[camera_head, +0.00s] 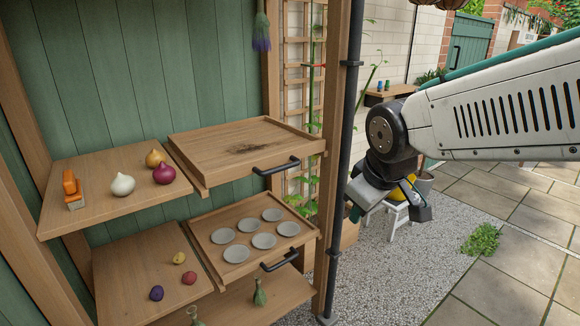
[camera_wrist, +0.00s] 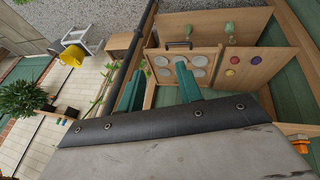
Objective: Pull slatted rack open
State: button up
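Two pull-out wooden trays with black bar handles sit in the shelf unit in the head view. The upper tray (camera_head: 205,142) is bare with a dark smear, and its handle (camera_head: 276,166) faces front right. The lower tray (camera_head: 206,250) holds several grey discs, with its handle (camera_head: 280,260) in front. I cannot make out slats on either. My gripper (camera_head: 388,208) is to the right of both handles, beyond the dark post, and touches neither. In the wrist view its two teal fingers (camera_wrist: 158,82) are apart and empty. The disc tray (camera_wrist: 163,82) shows behind them.
A dark vertical pipe (camera_head: 345,140) and a wooden post (camera_head: 333,190) stand between the trays and my gripper. Bulbs lie on the left shelf (camera_head: 95,205), near an orange tool (camera_head: 72,188). A white stool (camera_head: 396,212) stands behind my gripper. The gravel (camera_head: 400,280) in front is clear.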

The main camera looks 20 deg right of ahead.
jog(key=w+d+f+n+t, duration=0.2)
jog(key=w+n+t, duration=0.4)
jog(key=w, duration=1.1)
jog(key=n+t+y, duration=0.4)
jog(key=n+y, duration=0.2)
jog(key=n, duration=0.5)
send_near(285, 168)
jog(key=w, duration=0.3)
jog(key=x, duration=0.5)
jog(key=a+x, duration=0.1)
jog(key=x, duration=0.2)
jog(key=shift+s+f, duration=0.2)
jog(key=shift+f, duration=0.1)
grip_shut()
